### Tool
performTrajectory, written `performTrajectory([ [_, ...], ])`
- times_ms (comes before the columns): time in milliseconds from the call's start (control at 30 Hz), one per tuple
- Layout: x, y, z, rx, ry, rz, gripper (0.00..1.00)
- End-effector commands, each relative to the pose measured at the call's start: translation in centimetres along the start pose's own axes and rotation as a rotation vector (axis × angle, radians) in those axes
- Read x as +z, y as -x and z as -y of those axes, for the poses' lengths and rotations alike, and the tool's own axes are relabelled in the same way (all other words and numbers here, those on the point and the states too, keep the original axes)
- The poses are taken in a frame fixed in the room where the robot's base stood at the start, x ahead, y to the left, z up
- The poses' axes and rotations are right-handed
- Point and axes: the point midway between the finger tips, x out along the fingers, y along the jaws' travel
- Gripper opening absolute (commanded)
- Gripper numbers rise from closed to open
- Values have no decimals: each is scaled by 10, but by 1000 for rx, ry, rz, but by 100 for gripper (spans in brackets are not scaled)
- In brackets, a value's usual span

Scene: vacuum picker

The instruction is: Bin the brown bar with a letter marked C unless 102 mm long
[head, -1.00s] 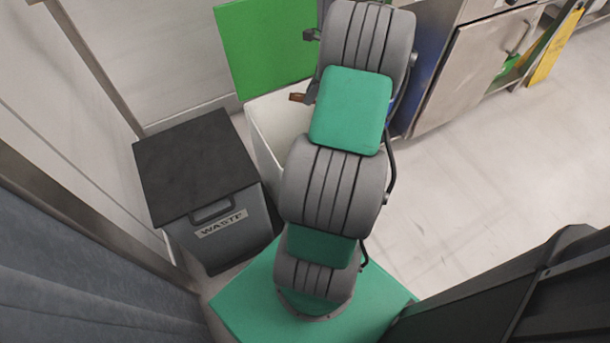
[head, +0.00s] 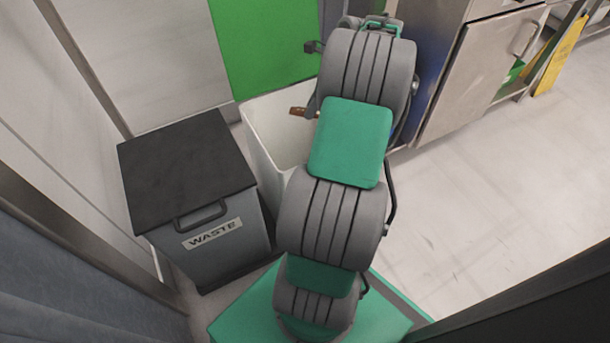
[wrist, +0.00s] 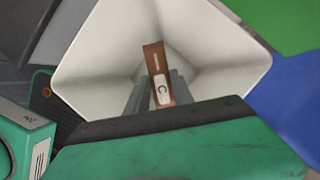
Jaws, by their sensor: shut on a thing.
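My gripper (wrist: 161,88) is shut on a brown bar (wrist: 153,57), with a grey finger on each side of it. The bar has a white label with a letter C facing the wrist camera and a pale slot-like mark near its far end. In the wrist view the bar shows against the inside of an open white bin (wrist: 95,75). In the head view the bar's end (head: 298,111) sticks out left of my arm, in front of the white bin (head: 256,140). My fingers are hidden there. The bar's length cannot be read.
A grey waste bin (head: 215,255) marked WASTE, with a dark lid, stands left of the white bin. A green panel (head: 265,45) is behind. A steel cabinet (head: 480,70) and a yellow sign (head: 558,50) stand at right. The floor (head: 490,180) at right is clear.

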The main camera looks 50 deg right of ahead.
Motion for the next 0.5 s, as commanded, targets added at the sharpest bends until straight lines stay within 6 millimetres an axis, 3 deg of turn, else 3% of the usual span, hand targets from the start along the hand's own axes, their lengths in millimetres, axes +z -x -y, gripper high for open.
performTrajectory([
  [33,0,1,0,0,0,0,0],
  [67,0,1,0,0,0,0,30],
  [333,0,0,0,0,0,0,52],
  [500,0,0,0,0,0,0,54],
])
